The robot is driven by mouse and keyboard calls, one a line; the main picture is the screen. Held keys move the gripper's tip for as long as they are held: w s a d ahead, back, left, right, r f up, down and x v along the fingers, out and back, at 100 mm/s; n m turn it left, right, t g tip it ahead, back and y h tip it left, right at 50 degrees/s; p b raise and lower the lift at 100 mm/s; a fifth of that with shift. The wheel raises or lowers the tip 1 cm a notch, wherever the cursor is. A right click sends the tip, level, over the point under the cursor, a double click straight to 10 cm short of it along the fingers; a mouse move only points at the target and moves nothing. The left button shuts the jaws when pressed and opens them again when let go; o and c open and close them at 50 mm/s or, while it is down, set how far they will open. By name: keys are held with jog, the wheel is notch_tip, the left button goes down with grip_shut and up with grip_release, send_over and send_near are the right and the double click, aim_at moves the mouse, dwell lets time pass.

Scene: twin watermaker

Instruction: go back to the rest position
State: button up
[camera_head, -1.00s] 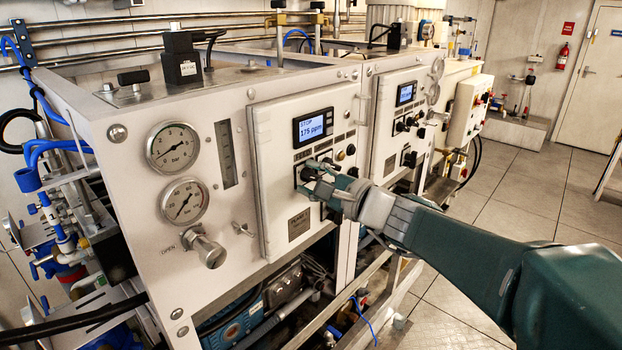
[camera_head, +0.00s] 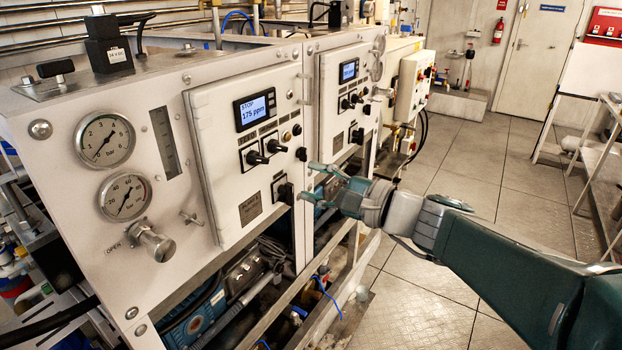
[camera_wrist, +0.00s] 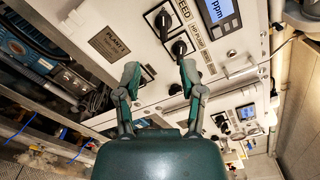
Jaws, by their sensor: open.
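My gripper (camera_head: 312,182) is open and empty in the head view. It is in front of the right side of the near control panel (camera_head: 206,138), a little below its black switches, and looks apart from it. In the wrist view my gripper (camera_wrist: 160,78) has its two fingers spread toward the panel. A black rotary switch (camera_wrist: 179,47) shows beyond and between the fingertips. The near panel's display (camera_head: 255,109) reads STOP and 175 ppm. Two black rotary switches (camera_head: 264,154) sit below the display, side by side.
Two pressure gauges (camera_head: 105,139) and a valve knob (camera_head: 154,243) are on the left of the cabinet. A second panel (camera_head: 333,88) stands farther along. A metal frame rail (camera_head: 285,301) runs low along the cabinet. The tiled floor (camera_head: 470,170) is clear; a white stand (camera_head: 590,120) is at right.

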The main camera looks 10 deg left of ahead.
jog(key=s+d+f+n+h, duration=0.3)
jog(key=s+d+f+h, duration=0.1)
jog(key=d, duration=0.4)
jog(key=s+d+f+n+h, duration=0.3)
jog(key=s+d+f+h, duration=0.2)
jog(key=s+d+h, duration=0.2)
jog(key=s+d+f+n+g+h, duration=0.1)
jog(key=s+d+f+n+h, duration=0.3)
jog(key=d, duration=0.4)
jog(key=shift+s+d+f+h, duration=0.3)
jog(key=shift+s+f+h, duration=0.45)
jog(key=shift+s, duration=0.35)
jog(key=shift+a+r, duration=0.1)
